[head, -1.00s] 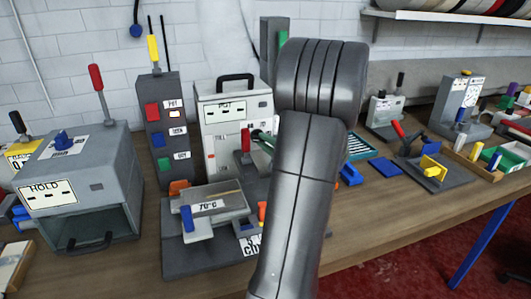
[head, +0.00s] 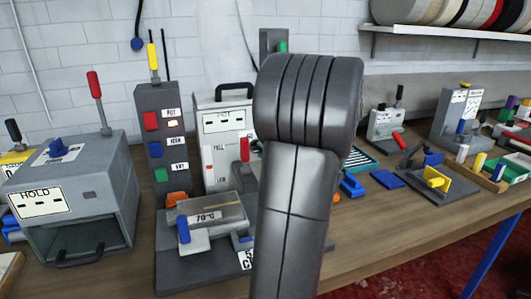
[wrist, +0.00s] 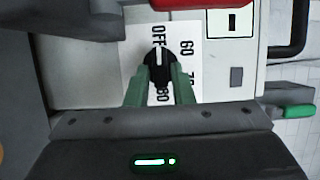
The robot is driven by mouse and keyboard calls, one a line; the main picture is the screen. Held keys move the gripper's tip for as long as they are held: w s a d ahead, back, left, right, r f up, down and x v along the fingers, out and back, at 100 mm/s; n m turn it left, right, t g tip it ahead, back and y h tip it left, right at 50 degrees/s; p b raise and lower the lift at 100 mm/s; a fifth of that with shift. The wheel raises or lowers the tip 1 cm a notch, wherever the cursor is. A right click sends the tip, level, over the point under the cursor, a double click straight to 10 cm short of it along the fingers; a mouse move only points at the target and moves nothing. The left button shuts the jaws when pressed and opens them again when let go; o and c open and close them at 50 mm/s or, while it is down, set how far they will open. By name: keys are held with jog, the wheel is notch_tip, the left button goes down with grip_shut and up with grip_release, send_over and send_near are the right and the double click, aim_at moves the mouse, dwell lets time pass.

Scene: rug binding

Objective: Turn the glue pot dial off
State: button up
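The glue pot (head: 209,100) is a pale box with a black handle, a label and a level gauge, standing behind the dark fixture in the head view. Its dial (wrist: 158,72) is a black knob with a white pointer in the wrist view. The pointer points up in the picture, at the word OFF; 60, 70 and 80 run round the right side. My gripper (wrist: 160,76) has its two green fingers on either side of the knob and looks shut on it. In the head view my arm hides the dial and the gripper.
A red-handled lever (head: 245,150) stands close to the pot's front, above the fixture with the 70°C tray (head: 208,218). A tall button post (head: 159,110) is left of the pot, and a grey HOLD box (head: 110,185) further left.

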jog(key=shift+o, duration=1.1)
jog(key=b+v, duration=0.1)
jog(key=v, duration=1.2)
jog(key=shift+s+d+b, duration=0.2)
jog(key=shift+s+b, duration=0.1)
jog(key=shift+s, duration=0.05)
jog(key=shift+w, duration=0.1)
jog(key=p+x, duration=0.1)
jog(key=x, duration=1.2)
jog(key=shift+w+a+p, duration=0.25)
jog(key=shift+w+p, duration=0.05)
